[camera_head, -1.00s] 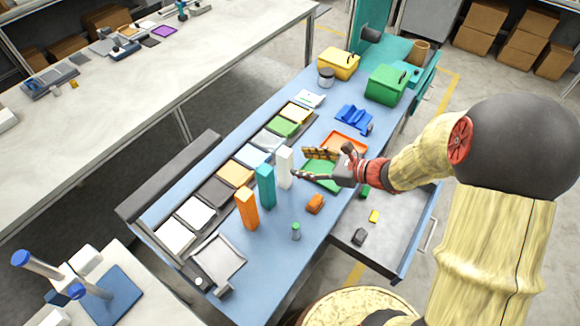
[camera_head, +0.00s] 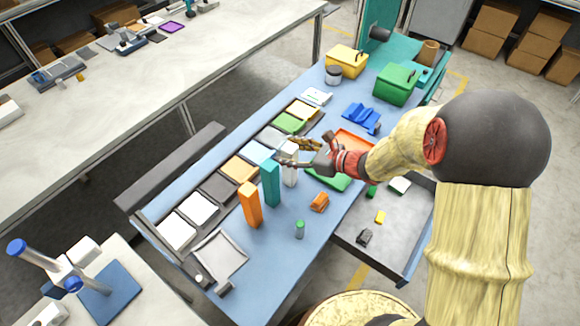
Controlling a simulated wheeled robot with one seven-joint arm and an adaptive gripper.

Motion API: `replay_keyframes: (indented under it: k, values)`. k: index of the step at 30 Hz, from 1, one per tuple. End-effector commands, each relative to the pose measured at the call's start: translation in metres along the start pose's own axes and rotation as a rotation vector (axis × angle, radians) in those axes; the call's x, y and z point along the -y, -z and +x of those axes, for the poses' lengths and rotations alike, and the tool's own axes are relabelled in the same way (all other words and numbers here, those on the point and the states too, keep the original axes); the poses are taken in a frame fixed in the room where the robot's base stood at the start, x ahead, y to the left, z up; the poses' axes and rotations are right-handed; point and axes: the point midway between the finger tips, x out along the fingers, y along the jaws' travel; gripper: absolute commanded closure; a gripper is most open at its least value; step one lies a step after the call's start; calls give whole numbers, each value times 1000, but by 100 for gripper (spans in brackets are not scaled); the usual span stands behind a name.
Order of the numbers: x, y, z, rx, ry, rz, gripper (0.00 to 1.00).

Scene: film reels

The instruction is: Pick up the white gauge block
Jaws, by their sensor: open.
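The white gauge block (camera_head: 290,178) stands upright on the blue bench top, just right of a teal block (camera_head: 271,183). An orange block (camera_head: 250,205) stands left of the teal one. My gripper (camera_head: 287,152) is open, its fingers pointing left over the upper part of the white block. The lower finger crosses in front of the block and hides part of its top. I cannot tell whether the fingers touch it or whether it lies between them.
A row of coloured tiles (camera_head: 240,169) runs along the bench's left side. A green tray (camera_head: 328,180) lies right of the blocks. A small orange piece (camera_head: 319,202) and a green-capped vial (camera_head: 299,229) stand in front. An open drawer (camera_head: 400,220) sticks out at right.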

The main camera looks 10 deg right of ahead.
Motion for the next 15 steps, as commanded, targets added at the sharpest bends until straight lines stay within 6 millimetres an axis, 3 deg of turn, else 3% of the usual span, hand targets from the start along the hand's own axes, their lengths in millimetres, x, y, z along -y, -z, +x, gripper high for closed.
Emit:
replay_keyframes:
  k: [2,15]
  values:
    - [0,0,0,0,0,0,48]
    - [0,0,-1,0,0,0,73]
